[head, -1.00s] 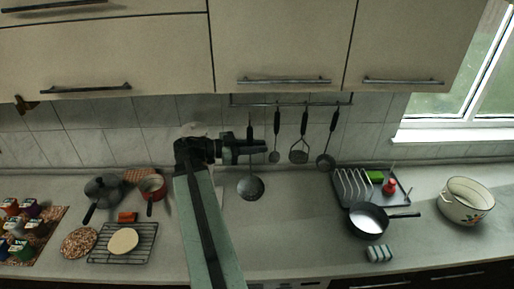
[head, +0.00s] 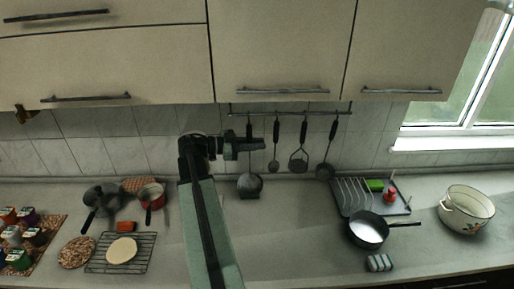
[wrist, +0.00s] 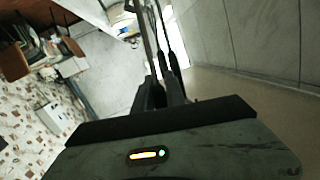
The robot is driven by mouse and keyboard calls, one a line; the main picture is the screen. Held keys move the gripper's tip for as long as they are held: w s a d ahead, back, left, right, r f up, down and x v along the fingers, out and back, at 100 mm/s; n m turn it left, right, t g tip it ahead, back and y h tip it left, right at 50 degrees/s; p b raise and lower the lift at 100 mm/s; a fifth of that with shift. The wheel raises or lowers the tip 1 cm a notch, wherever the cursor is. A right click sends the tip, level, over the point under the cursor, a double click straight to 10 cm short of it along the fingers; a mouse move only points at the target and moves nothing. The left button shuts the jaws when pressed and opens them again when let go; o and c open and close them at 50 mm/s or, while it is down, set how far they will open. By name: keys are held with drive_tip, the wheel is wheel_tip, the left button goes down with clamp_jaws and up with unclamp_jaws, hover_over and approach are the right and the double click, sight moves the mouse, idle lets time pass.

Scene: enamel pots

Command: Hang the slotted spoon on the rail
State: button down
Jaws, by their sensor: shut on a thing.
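The slotted spoon (head: 250,184) is dark and hangs upright from my gripper (head: 258,146), bowl down, in front of the tiled wall. My gripper is shut on its handle and hides part of it. The handle's top end reaches close to the rail (head: 290,113), near the rail's left end; I cannot tell whether it touches the rail. In the wrist view my gripper's fingers (wrist: 163,92) are close together, with thin dark shafts running up beyond them; the slots cannot be made out.
A small ladle (head: 274,166), a masher (head: 298,160) and a larger ladle (head: 325,170) hang on the rail to the right. Cabinets (head: 283,50) are just above. A dish rack (head: 350,195), a frying pan (head: 368,228) and a white pot (head: 467,208) stand on the counter.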

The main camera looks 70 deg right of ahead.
drive_tip(key=w+d+f+b, duration=0.2)
drive_tip(key=d, duration=0.4)
drive_tip(key=shift+f, duration=0.15)
idle(0.7)
drive_tip(key=shift+w, duration=0.1)
drive_tip(key=c, duration=1.3)
unclamp_jaws()
drive_tip(key=shift+a, duration=0.1)
